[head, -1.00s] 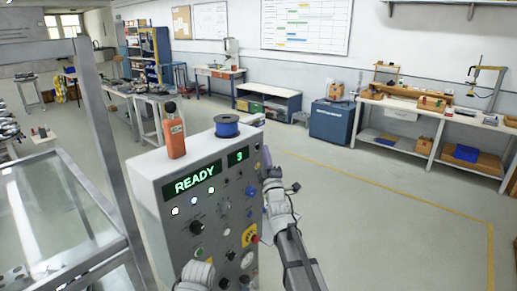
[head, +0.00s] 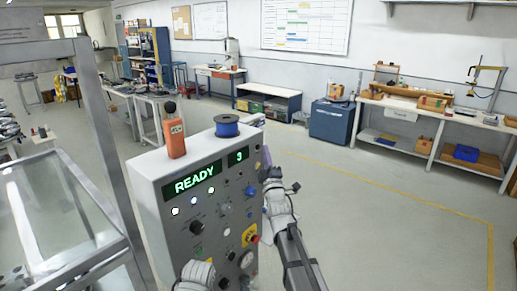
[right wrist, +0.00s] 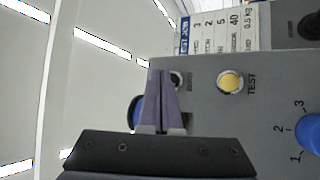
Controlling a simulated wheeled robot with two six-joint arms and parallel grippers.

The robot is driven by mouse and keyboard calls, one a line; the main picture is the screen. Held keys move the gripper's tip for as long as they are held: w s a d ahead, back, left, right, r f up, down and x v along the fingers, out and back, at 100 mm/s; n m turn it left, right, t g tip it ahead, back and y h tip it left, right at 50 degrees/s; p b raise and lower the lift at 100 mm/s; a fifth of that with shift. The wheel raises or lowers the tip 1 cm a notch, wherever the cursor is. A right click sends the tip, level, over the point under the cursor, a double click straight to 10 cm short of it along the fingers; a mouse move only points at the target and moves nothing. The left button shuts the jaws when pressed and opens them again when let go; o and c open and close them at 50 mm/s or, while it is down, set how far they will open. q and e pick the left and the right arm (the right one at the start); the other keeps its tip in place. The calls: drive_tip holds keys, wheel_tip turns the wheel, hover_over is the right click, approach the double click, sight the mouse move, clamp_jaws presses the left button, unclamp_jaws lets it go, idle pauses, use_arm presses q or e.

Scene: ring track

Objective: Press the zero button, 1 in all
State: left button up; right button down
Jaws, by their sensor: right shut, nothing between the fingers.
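The grey control panel (head: 165,234) stands in front of me, with green displays reading READY (head: 194,179) and 3 (head: 239,156). In the right wrist view a small dark button (right wrist: 177,79) sits on the panel face, its label partly legible and seemingly ZERO. My right gripper (head: 265,158) is at the panel's upper right edge. In the right wrist view its fingers (right wrist: 156,75) are shut and empty, their tips beside the dark button and partly covering it. I cannot tell whether they touch it. My left gripper's fingers do not show.
A yellow TEST button (right wrist: 230,81) and a blue knob (right wrist: 309,131) are near the dark button. A red emergency stop (head: 252,238) is lower on the panel. Floor is clear to the right.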

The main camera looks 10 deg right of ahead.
drive_tip(key=shift+w, duration=0.1)
idle(0.7)
drive_tip(key=shift+w+a, duration=0.25)
drive_tip(key=shift+w+a, duration=0.25)
drive_tip(key=shift+w, duration=0.05)
idle(0.9)
idle(0.3)
drive_tip(key=shift+s+d, duration=0.5)
drive_tip(key=shift+s, duration=0.15)
drive_tip(key=s+d, duration=0.1)
drive_tip(key=s, duration=0.1)
drive_tip(key=s+d, duration=0.2)
idle(0.4)
idle(0.5)
